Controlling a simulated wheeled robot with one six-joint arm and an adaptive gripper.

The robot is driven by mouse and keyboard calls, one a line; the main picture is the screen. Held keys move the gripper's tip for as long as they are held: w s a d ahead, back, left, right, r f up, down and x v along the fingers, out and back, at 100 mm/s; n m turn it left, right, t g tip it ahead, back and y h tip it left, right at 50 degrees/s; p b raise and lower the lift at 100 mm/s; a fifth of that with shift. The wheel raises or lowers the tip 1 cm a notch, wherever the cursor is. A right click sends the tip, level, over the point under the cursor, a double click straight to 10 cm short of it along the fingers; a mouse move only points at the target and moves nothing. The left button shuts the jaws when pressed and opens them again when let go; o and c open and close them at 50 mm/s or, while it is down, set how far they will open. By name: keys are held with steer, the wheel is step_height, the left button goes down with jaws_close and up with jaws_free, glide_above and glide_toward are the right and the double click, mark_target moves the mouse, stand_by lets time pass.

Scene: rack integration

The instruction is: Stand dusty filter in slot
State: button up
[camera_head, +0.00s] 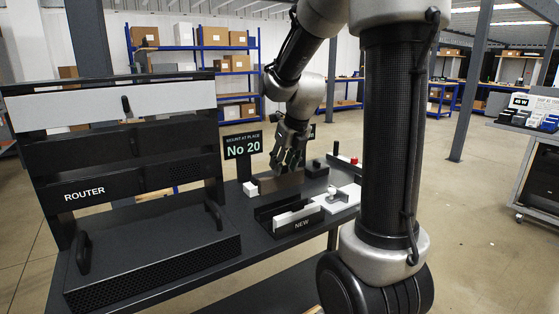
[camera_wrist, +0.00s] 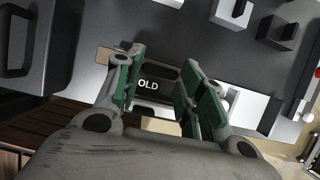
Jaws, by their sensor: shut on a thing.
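The dusty filter, a brown flat panel (camera_head: 280,184), is in the head view below my gripper (camera_head: 291,158), behind the slot box marked NEW (camera_head: 301,225). In the wrist view my gripper (camera_wrist: 160,82) has its green-padded fingers on either side of a brown edge (camera_wrist: 158,68), and it is shut on the dusty filter. A dark face marked OLD (camera_wrist: 148,85) shows between the fingers. How far the filter sits in the OLD slot is hidden by the fingers and the NEW box. A white filter (camera_head: 297,214) stands in the NEW box.
A rack unit marked ROUTER (camera_head: 85,194) stands on the dark bench at left. A sign reading No 20 (camera_head: 243,147) stands behind the bench. A white block (camera_head: 340,199) and small black blocks lie right of my gripper. A bin cart (camera_head: 535,165) is far right.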

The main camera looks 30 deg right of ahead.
mark_target(284, 187)
stand_by(0.3)
steer(key=shift+f, duration=4)
steer(key=shift+f, duration=0.25)
steer(key=o, duration=1.1)
steer(key=shift+o, duration=0.2)
steer(key=v, duration=1.2)
